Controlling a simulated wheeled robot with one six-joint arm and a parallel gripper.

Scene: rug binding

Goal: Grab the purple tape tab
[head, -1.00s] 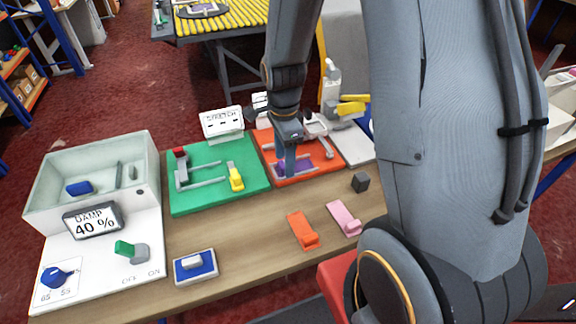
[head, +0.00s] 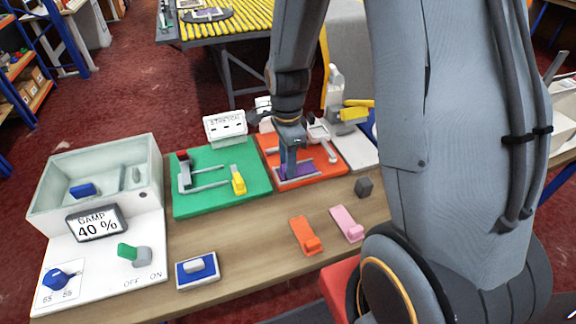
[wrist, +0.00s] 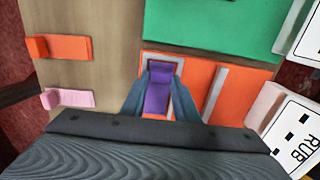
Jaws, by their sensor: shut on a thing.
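The purple tape tab (wrist: 157,96) stands between my fingers in the wrist view, at a grey-framed slot in the orange board (wrist: 190,75). In the head view the purple tab (head: 300,170) shows low beside my fingers on the orange board (head: 338,168). My gripper (head: 290,172) reaches down onto that board. In the wrist view my gripper (wrist: 158,86) has one finger on each side of the tab and is shut on it. The tab's lower end is hidden by my gripper body.
A green board (head: 215,200) with a yellow clip (head: 238,181) lies to the left. A grey bin (head: 95,180) stands far left.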

